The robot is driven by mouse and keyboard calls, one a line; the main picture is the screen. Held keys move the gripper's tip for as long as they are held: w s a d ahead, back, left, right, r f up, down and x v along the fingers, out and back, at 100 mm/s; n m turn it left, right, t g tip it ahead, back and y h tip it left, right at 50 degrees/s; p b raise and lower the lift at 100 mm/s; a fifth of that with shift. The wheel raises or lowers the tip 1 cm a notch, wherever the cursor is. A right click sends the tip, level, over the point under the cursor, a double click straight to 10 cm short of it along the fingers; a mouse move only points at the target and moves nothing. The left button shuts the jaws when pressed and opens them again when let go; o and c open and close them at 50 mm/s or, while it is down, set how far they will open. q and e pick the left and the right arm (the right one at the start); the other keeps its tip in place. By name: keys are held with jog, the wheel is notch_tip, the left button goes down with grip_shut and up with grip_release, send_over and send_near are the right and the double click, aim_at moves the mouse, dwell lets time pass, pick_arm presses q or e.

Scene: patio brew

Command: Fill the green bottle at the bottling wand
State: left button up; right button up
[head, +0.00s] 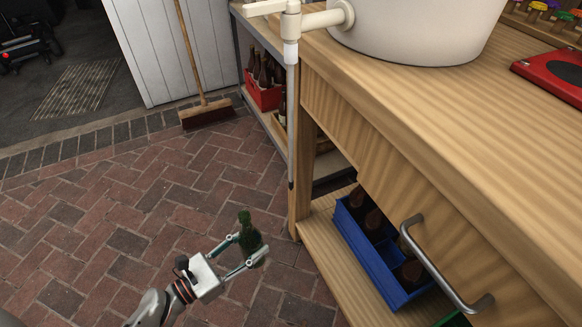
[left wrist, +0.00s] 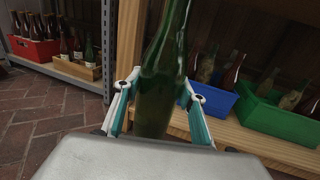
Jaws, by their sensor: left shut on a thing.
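My left gripper (head: 243,254) is shut on the green bottle (head: 246,232) and holds it upright over the brick floor, left of the wooden bench. The bottle also shows in the left wrist view (left wrist: 162,85) between the two fingers, its top cut off by the frame. The bottling wand (head: 291,125) is a thin grey tube that hangs straight down from the white tap (head: 291,22) of the white bucket (head: 415,22). Its dark tip is above and to the right of the bottle in the head view, apart from it. My right gripper is in neither view.
The bench (head: 440,115) has a drawer with a metal handle (head: 440,270). Below are a blue crate (head: 377,262) of brown bottles and a green crate (left wrist: 278,121). A red crate (head: 262,96) stands on a rear shelf. A broom (head: 207,113) leans behind. The floor left is clear.

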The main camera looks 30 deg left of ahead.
pick_arm(q)
jog(key=shift+s+a+r, duration=0.1)
jog(key=shift+s+a, duration=0.7)
jog(key=shift+s, duration=0.15)
jog(key=shift+s+a+r, duration=0.1)
jog(key=shift+s+a, duration=0.65)
jog(key=shift+s, duration=0.2)
